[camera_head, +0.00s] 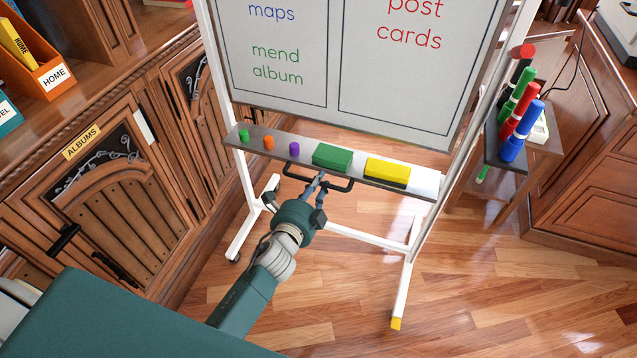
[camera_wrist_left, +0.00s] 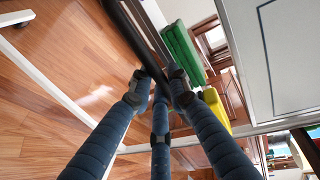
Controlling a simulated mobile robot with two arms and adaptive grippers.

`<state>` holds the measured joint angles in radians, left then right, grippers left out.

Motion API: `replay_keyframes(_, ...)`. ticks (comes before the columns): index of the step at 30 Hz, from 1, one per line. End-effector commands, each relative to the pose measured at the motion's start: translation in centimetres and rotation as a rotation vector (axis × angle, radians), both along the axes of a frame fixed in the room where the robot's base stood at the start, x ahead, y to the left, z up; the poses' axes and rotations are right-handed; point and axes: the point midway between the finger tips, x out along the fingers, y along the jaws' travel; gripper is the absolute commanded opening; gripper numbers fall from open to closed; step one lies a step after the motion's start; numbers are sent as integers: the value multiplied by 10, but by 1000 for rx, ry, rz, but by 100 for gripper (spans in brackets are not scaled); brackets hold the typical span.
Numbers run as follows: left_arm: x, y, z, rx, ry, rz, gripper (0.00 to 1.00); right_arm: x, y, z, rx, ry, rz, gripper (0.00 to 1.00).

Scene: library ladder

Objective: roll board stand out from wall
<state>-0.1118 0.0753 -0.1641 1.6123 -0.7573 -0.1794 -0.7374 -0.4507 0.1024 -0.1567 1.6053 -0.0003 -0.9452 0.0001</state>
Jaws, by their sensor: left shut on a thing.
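The board stand has a white frame on wheeled feet and a whiteboard (camera_head: 330,60) with handwriting such as "maps" and "post cards". A grey tray (camera_head: 260,154) runs under the board, with a dark bar handle (camera_head: 337,187) below its front edge. My left gripper (camera_head: 320,178) is shut on the handle in the head view. In the left wrist view, the fingers (camera_wrist_left: 162,80) close around the dark handle (camera_wrist_left: 130,35). A green eraser (camera_head: 332,156) and a yellow eraser (camera_head: 387,171) rest on the tray. My right gripper is not in view.
Wooden cabinets (camera_head: 95,200) with an "ALBUMS" label stand close on the left. A side holder of coloured markers (camera_head: 515,120) sits by the stand's right post. A wooden cabinet (camera_head: 590,130) is at right. The wood floor (camera_head: 490,290) in front is clear.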

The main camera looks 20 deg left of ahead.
Motion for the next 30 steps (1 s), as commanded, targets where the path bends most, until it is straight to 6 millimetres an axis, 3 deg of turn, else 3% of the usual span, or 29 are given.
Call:
replay_keyframes(6, -1, 0, -2, 0, 4, 1, 0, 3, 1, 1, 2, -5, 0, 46)
replay_keyframes(7, -1, 0, -2, 0, 4, 1, 21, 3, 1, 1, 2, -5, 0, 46)
replay_keyframes(9, -1, 0, -2, 0, 3, 1, 33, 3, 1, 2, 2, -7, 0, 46)
replay_keyframes(20, -5, 0, 0, 0, 1, 0, 33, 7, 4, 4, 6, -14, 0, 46)
replay_keyframes(23, -17, 1, 2, 0, 2, 0, 33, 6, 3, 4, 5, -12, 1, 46)
replay_keyframes(30, -67, 3, 11, -1, 5, 1, 33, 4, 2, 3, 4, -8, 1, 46)
